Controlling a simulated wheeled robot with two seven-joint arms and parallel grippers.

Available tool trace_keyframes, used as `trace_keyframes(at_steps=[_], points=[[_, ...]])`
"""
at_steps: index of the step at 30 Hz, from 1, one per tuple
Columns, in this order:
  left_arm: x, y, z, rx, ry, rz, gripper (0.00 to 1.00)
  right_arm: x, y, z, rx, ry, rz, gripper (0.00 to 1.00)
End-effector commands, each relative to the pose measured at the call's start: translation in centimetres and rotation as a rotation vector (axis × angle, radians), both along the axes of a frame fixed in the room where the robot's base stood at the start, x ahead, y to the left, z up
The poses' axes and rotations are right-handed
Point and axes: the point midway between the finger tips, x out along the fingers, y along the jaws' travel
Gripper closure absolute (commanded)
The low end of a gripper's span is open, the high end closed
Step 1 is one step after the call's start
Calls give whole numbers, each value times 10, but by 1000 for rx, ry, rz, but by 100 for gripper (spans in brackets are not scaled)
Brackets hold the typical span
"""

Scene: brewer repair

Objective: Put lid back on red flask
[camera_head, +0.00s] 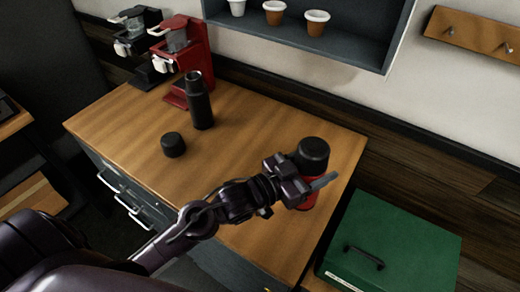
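The red flask (310,199) stands near the right end of the wooden counter. A black lid (312,153) shows at its top, but my gripper hides the join, so I cannot tell if it is seated. My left gripper (311,184) is at the flask, just below the black lid, and covers much of the red body. One grey finger points right across the flask. I cannot tell whether the fingers are closed on it. Another black lid (173,145) lies on the counter, left of the middle. My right gripper is not in view.
A black flask (200,106) stands on the counter (235,130) near the wall. A red brewer (196,56) and a black brewer (136,45) stand at the back left. A green box (400,235) is at the lower right. A shelf with cups (275,12) hangs above.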

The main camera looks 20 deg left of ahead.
Motion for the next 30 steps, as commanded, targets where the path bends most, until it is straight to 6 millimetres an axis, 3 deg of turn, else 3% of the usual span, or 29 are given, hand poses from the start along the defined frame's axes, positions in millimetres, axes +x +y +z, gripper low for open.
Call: trace_keyframes(at_steps=[6,15,24,30], points=[[55,46,36,-6,-11,182,100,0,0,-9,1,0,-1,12],[111,125,98,-9,-8,462,100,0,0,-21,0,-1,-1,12],[132,200,155,-6,-4,698,100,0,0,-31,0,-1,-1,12],[133,223,172,-2,-1,766,100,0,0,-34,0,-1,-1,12]])
